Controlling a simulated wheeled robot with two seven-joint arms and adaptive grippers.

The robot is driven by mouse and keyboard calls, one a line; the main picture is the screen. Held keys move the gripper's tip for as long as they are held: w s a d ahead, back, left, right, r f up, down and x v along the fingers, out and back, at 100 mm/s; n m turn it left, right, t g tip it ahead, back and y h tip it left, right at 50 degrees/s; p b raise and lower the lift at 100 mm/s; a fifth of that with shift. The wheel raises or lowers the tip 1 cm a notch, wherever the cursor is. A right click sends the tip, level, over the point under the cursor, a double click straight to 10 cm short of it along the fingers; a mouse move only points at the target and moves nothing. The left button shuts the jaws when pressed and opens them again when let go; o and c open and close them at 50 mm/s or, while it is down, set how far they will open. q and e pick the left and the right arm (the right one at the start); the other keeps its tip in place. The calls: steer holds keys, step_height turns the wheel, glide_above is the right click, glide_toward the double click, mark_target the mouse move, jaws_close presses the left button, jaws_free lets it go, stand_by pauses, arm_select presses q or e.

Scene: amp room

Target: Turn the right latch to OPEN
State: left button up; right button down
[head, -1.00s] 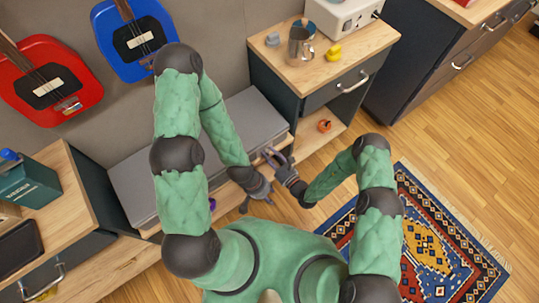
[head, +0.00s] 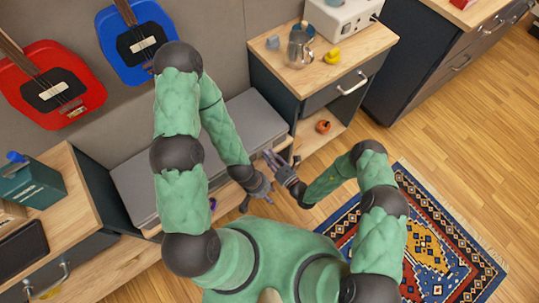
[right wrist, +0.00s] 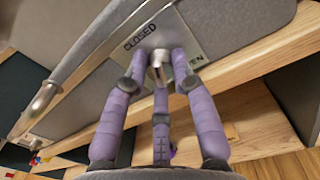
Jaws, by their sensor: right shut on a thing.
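The right latch (right wrist: 158,58) is a small metal knob on a plate (right wrist: 137,38) in the right wrist view. The plate reads CLOSED at upper left, and a partly hidden label ending in EN shows at right. My right gripper (right wrist: 155,75) has its purple fingers closed around the knob; they hide part of it, and I cannot tell which label it points to. In the head view my right gripper (head: 272,160) is at the front right of the grey case (head: 250,118), where the latch is too small to see. My left gripper (head: 257,200) has its fingers spread, empty, beside the case front.
A metal handle (right wrist: 43,98) sits on the case front, left of the latch. Wooden-topped cabinets stand on both sides; the right one (head: 345,60) holds a metal mug (head: 300,50) and a yellow duck (head: 332,56). A patterned rug (head: 425,245) lies on the floor at right.

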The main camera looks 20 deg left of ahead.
steer(key=m+p, duration=0.1)
steer(key=m, duration=1.2)
steer(key=shift+w+t, duration=0.15)
steer(key=shift+t, duration=0.25)
steer(key=shift+m, duration=0.4)
steer(key=c, duration=1)
jaws_free()
steer(key=shift+c, duration=0.2)
steer(key=v, duration=1.2)
